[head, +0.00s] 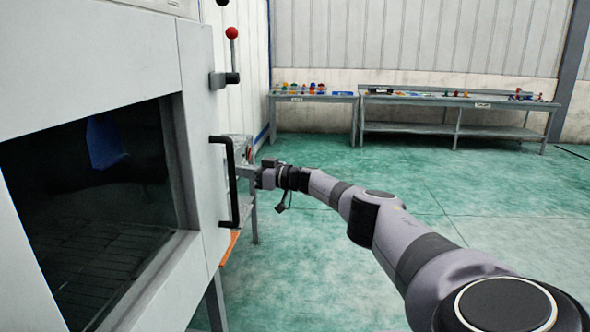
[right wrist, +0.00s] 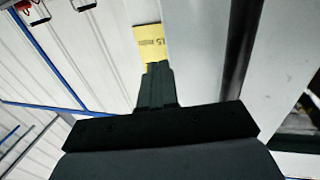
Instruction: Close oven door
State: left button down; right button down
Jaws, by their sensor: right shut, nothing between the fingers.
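The oven (head: 85,60) fills the left of the head view, with a dark window (head: 95,200) in its grey front. The door looks shut or nearly shut; I cannot tell if a gap is left. A black vertical handle (head: 232,182) stands at its right edge. My right gripper (head: 243,172) is shut and empty, its tip beside the handle's right side; I cannot tell if they touch. In the right wrist view the shut fingers (right wrist: 157,85) point at a yellow label, with a dark bar, probably the handle (right wrist: 241,50), to their right. My left gripper is not in view.
Two grey tables (head: 460,100) with small colourful parts stand at the back wall. A small bench (head: 250,200) is behind the oven's edge.

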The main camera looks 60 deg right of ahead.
jog(key=s+d, duration=0.5)
jog(key=s, duration=0.5)
jog(key=shift+f+b, duration=0.2)
jog(key=shift+b, duration=0.1)
jog(key=shift+d, duration=0.15)
